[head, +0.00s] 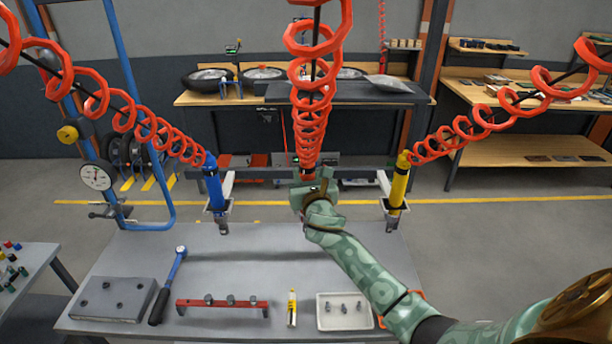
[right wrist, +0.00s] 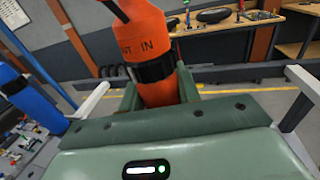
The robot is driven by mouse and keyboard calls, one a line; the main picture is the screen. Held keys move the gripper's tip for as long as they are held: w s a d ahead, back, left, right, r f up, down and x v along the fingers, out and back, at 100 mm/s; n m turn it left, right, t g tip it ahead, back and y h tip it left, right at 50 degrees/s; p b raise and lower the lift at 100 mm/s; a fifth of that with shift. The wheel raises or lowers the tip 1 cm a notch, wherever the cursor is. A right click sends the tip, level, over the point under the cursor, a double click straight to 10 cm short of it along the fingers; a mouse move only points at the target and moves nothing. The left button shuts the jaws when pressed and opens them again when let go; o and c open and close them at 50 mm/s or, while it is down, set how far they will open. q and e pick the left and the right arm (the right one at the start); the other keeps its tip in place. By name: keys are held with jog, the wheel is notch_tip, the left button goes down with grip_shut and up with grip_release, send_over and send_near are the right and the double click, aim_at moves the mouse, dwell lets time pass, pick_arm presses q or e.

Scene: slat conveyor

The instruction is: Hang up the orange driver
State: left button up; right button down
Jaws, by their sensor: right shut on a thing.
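The orange driver (right wrist: 142,40) stands nearly upright between the jaws of my right gripper (right wrist: 160,92) in the right wrist view, and the jaws are shut on it. In the head view my right gripper (head: 312,190) is above the far edge of the bench, between the blue and yellow drivers. There the orange driver is mostly hidden by the gripper and the red coil above it. The blue driver (head: 213,186) sits in a holder on the left, and the yellow driver (head: 399,182) in a holder on the right. Whether the orange driver touches a holder is hidden. My left gripper is out of view.
Red coiled hoses (head: 311,95) hang down to the drivers. The grey bench (head: 225,250) carries a torque wrench (head: 168,285), a red bar (head: 222,304), a yellow tube (head: 292,307) and a white tray (head: 330,326). A blue pipe stand (head: 125,70) rises at left.

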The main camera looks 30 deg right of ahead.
jog(key=c, duration=0.9)
grip_release()
jog(key=shift+f, duration=0.15)
jog(key=v, duration=1.6)
jog(key=shift+s+a, duration=0.15)
